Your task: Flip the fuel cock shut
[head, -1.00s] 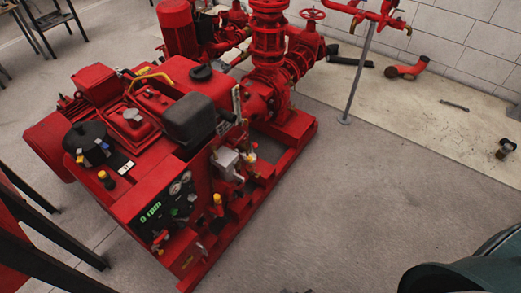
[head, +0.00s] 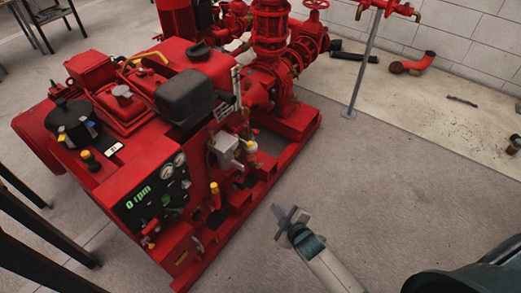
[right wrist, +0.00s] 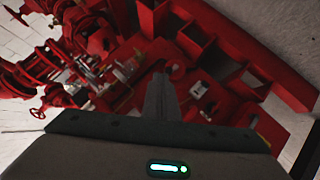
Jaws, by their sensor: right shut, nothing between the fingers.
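The red fire pumpset (head: 110,185) fills the left and middle of the head view. Its side holds a grey box-like fitting (head: 226,147) with small brass parts, and a yellow-topped part (head: 214,187) stands by the panel edge. I cannot tell which small part is the fuel cock. My right gripper (head: 284,215) is shut and empty, over the floor to the right of the pumpset, apart from it. In the right wrist view its fingers (right wrist: 158,88) point toward the red frame and small fittings. My left gripper is not in view.
The panel (head: 150,195) reads 0 rpm. A red base rail (head: 285,160) runs along the pumpset's near side. The grey floor (head: 385,200) to the right is clear. A metal post (head: 361,65) and a red pipe elbow (head: 414,64) stand and lie farther back.

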